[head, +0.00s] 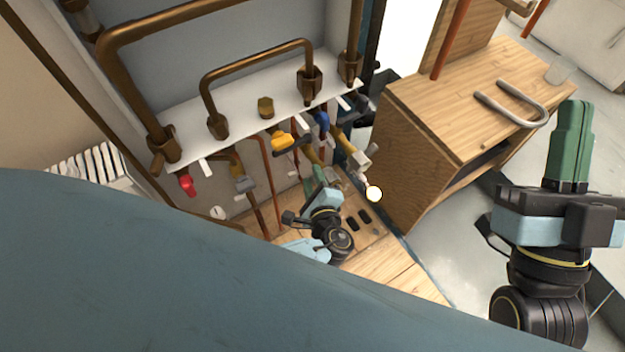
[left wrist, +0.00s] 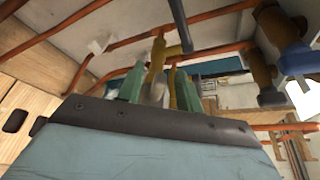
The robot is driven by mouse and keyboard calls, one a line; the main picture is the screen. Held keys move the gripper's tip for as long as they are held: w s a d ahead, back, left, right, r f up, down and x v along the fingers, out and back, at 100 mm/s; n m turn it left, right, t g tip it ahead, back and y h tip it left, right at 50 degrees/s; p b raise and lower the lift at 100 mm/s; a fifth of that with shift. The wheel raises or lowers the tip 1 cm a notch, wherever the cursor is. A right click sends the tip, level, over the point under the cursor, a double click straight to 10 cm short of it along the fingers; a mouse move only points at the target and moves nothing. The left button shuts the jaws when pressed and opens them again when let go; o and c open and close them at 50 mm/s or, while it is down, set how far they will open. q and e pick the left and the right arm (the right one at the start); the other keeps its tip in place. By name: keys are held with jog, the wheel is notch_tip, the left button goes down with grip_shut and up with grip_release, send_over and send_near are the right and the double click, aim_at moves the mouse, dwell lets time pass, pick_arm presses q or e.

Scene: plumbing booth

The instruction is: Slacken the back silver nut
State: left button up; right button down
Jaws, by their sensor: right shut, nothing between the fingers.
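My left gripper (head: 318,176) reaches in at the lower pipework below the white shelf. In the left wrist view its two green fingers (left wrist: 163,88) are apart. A brass fitting (left wrist: 157,56) and a small silver piece (left wrist: 155,92) show in the gap between them. That silver piece may be the back silver nut, but the fingers and gripper body hide part of it. I cannot tell whether the fingers touch it. My right gripper (head: 573,135) is held up at the right, shut and empty, far from the pipes.
Valves with yellow (head: 283,141), blue (head: 321,122) and red (head: 187,184) handles hang around the pipework. The white shelf (head: 240,108) and copper pipes are above. A wooden cabinet (head: 420,160) with a U-shaped pipe (head: 540,115) stands to the right. A pale grey floor is open beside it.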

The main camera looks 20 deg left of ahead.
pick_arm(q)
jog(key=shift+w+a, duration=0.15)
jog(key=shift+w, duration=0.05)
pick_arm(e)
jog(key=shift+s+r, duration=0.1)
pick_arm(q)
grip_shut()
jog(key=shift+f, duration=0.1)
pick_arm(e)
jog(key=shift+s, duration=0.1)
